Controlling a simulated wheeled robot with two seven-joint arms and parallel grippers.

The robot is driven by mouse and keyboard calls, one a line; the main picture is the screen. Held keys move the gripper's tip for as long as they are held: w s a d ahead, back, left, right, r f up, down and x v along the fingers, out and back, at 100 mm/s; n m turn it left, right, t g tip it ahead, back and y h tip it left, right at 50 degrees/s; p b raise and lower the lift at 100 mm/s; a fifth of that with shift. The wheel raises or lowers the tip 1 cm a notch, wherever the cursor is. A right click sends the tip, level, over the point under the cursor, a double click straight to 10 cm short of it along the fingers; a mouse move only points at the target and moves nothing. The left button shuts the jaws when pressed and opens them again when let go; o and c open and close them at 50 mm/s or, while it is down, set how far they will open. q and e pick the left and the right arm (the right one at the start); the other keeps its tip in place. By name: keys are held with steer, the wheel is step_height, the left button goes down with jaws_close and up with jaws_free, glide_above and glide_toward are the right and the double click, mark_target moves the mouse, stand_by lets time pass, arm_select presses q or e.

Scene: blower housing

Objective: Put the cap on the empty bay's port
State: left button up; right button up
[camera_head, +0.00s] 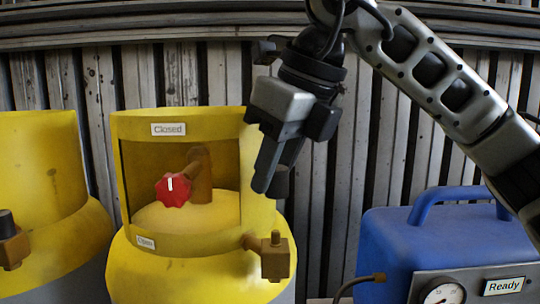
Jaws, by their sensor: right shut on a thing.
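My right gripper (270,187) comes down from the top, in front of the yellow housing's right edge. It is shut on a small dark cap (281,182), partly hidden by the finger. The cap is above the brass port (275,257) at the lower right of the middle yellow cylinder (190,278), with a clear gap between them. This port's top stub is bare. The middle cylinder has a red knob (172,189) on a brass valve, with "Closed" and "Open" labels. No spot marked as an empty bay can be told. My left gripper is not in view.
Another yellow cylinder (45,190) stands at the left edge; its brass port (14,250) carries a dark cap (7,223). A blue machine (450,230) with a gauge (444,295) and a "Ready" label stands at right. A hose end (378,277) rises beside it.

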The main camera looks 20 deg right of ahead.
mark_target(274, 198)
steer(key=shift+s+f, duration=0.1)
steer(key=shift+f, duration=0.35)
step_height(274, 198, down, 3)
steer(key=shift+r+b, duration=0.1)
steer(key=shift+b, duration=0.5)
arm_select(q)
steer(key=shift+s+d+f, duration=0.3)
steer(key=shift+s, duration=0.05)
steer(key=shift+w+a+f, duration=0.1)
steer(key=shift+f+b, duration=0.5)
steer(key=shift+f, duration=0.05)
arm_select(e)
steer(key=shift+f, duration=0.65)
arm_select(q)
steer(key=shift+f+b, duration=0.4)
steer(key=shift+b, duration=0.4)
arm_select(e)
steer(key=shift+f, duration=0.95)
steer(key=o, duration=1)
steer(key=shift+o, duration=0.2)
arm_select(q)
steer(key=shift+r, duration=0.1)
